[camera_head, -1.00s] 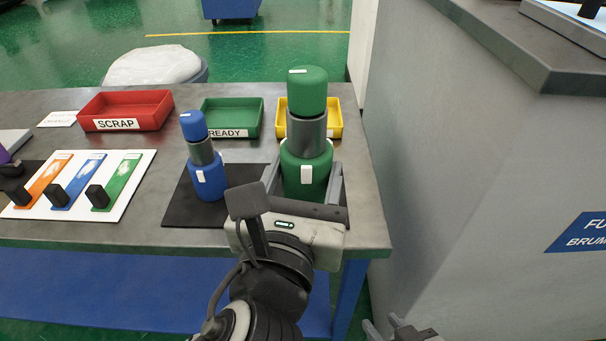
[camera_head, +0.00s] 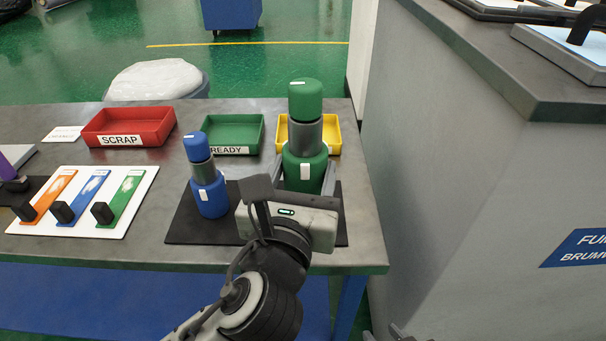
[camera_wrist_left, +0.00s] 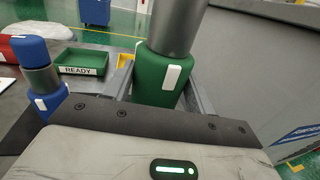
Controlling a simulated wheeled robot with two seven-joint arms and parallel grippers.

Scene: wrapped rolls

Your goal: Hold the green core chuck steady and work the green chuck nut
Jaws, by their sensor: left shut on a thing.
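The green core chuck (camera_head: 304,172) stands upright on a dark mat (camera_head: 190,227), with a grey metal neck (camera_head: 308,134) above its green body. The green chuck nut (camera_head: 305,100) sits on top of the neck. My left gripper (camera_head: 305,184) is shut on the green body, one finger on each side. In the left wrist view, the green body (camera_wrist_left: 158,80) stands between the fingers; the nut is outside that view. My right gripper (camera_head: 397,334) barely shows at the bottom edge of the head view, low and away from the chuck; its jaw state is unclear.
A blue chuck (camera_head: 209,190) stands close left of my left gripper. Red SCRAP (camera_head: 128,141), green READY (camera_head: 233,150) and yellow (camera_head: 327,150) trays lie behind. A white board (camera_head: 140,207) with coloured strips lies left. A grey cabinet (camera_head: 460,190) rises at right.

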